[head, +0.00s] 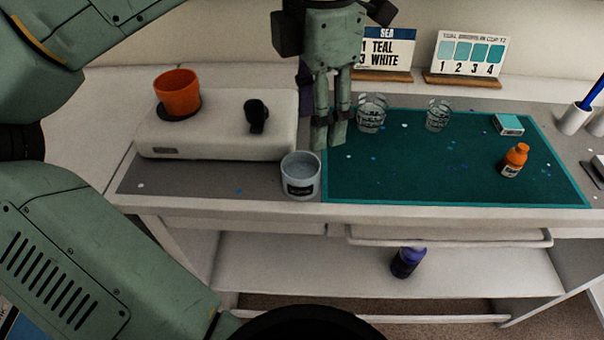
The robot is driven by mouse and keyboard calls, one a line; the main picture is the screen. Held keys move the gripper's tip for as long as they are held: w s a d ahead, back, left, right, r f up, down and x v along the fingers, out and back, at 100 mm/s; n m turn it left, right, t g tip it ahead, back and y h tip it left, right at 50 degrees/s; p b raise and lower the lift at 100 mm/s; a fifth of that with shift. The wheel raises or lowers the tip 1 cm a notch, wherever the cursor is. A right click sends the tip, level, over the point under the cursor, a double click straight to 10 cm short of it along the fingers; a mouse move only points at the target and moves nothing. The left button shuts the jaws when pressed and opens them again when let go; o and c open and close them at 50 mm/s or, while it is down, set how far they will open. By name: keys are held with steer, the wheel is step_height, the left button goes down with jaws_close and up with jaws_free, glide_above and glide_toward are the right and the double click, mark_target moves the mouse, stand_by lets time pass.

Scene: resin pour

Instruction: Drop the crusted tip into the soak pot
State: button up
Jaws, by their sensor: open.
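The likely soak pot is a pale grey cup (300,189) with a dark label, upright at the front edge of the bench, left of the teal mat. Its inside looks pale grey. My gripper (329,146) points down just behind and right of this pot, over the mat's left edge. Its two fingers are apart, with nothing visible between them. I cannot pick out the crusted tip for sure in this view; it may be too small or hidden behind my gripper.
A white machine (190,139) with an orange cup (177,90) and a black knob-like part (257,115) stands left. The mat's middle is mostly free.

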step_height(320, 180, up, 6)
stand_by(0.6)
